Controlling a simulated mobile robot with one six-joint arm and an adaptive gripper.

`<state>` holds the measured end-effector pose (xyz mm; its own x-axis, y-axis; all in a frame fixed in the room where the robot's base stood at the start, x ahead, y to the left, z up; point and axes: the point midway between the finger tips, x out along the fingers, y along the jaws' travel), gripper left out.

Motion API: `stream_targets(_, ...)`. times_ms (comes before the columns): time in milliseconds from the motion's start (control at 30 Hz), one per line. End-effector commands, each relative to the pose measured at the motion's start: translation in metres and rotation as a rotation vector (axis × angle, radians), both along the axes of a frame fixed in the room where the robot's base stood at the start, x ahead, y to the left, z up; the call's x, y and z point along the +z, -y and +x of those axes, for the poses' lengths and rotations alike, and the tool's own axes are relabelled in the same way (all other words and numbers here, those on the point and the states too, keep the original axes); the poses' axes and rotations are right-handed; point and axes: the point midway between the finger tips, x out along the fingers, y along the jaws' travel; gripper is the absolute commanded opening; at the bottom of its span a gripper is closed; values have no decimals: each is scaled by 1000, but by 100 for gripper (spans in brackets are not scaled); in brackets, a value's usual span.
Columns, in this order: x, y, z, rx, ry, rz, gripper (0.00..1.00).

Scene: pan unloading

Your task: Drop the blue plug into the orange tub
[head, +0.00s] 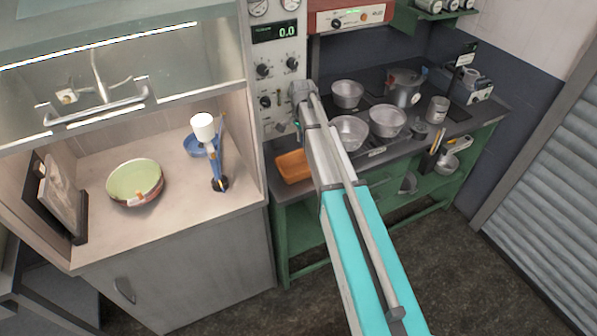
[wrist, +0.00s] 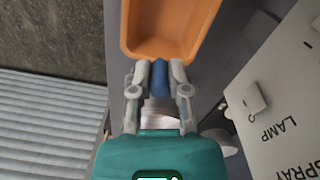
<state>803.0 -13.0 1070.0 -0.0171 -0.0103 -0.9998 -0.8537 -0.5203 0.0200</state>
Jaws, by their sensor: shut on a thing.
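The orange tub (head: 293,168) sits at the left end of the dark counter in the head view. In the wrist view the tub (wrist: 126,30) fills the top middle, and the visible part of its inside is empty. My gripper (wrist: 159,72) is shut on the blue plug (wrist: 159,80), which sits between the two fingers. The plug's far end meets the tub's near rim in the picture; I cannot tell its height above the rim. In the head view my arm hides the gripper's fingers and the plug.
Metal bowls (head: 387,121) and a large pot (head: 403,88) stand right of my arm. A control panel (head: 275,60) rises behind the tub; a labelled panel (wrist: 285,120) is close on the right in the wrist view. A green bowl (head: 135,183) stands in the left alcove.

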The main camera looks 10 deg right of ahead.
Motion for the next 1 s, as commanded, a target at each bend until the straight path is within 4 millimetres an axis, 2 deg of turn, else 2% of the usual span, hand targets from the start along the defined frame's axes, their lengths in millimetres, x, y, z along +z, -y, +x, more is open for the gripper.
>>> stream_targets(33, -8, 0, 0, 0, 0, 0, 6)
stream_targets(400, -36, 0, 0, 0, 0, 0, 6)
stream_targets(600, -43, 0, 0, 0, 0, 0, 6)
stream_targets(1000, -43, 1, 0, -1, 0, 0, 6)
